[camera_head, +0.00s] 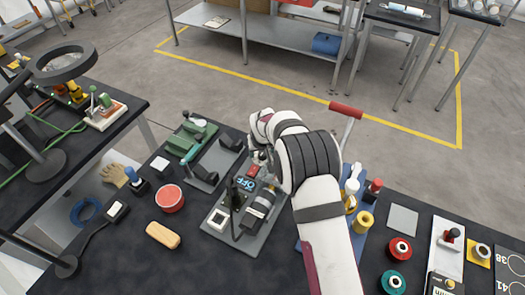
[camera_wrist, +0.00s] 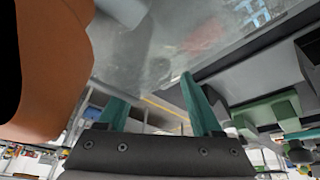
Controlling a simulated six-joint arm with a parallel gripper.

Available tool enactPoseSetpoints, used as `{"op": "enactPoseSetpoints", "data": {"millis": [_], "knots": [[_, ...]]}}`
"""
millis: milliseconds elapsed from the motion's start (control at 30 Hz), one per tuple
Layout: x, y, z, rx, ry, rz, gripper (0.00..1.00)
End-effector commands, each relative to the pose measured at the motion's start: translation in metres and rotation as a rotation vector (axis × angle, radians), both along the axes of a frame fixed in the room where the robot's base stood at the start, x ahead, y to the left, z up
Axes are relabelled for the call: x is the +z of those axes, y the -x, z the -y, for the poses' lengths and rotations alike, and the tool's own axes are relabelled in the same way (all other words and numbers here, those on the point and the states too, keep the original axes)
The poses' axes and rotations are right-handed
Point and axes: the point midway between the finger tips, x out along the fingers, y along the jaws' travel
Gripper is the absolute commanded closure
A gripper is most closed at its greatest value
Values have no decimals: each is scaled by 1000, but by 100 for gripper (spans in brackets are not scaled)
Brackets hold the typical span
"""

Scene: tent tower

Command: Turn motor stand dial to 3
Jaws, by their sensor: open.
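The motor stand is a grey plate (camera_head: 244,243) with a dark cylindrical motor (camera_head: 260,208), a blue OFF label (camera_head: 244,183), a red part (camera_head: 253,170) and a black upright piece. I cannot make out the dial or its setting in the head view. My gripper (camera_head: 260,157) is at the far end of the stand, mostly hidden by my white arm. In the wrist view its two teal fingers (camera_wrist: 158,92) are apart with nothing held between them. A greyish panel with blurred, partly cut-off lettering (camera_wrist: 215,30) lies beyond the fingertips.
A large orange-brown shape (camera_wrist: 45,70) fills the wrist view's left side, close by. A green vise-like tool (camera_head: 187,140) stands left of the stand. A red round tin (camera_head: 170,198) and yellow block (camera_head: 162,235) lie nearer left. A blue board (camera_head: 312,244) is close on the right.

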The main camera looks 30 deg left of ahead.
Motion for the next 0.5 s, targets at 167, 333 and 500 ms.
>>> {"op": "enactPoseSetpoints", "data": {"millis": [167,333,500], "knots": [[-1,0,0,0,0,0,34],[0,0,0,0,0,0,55],[0,0,0,0,0,0,86]]}}
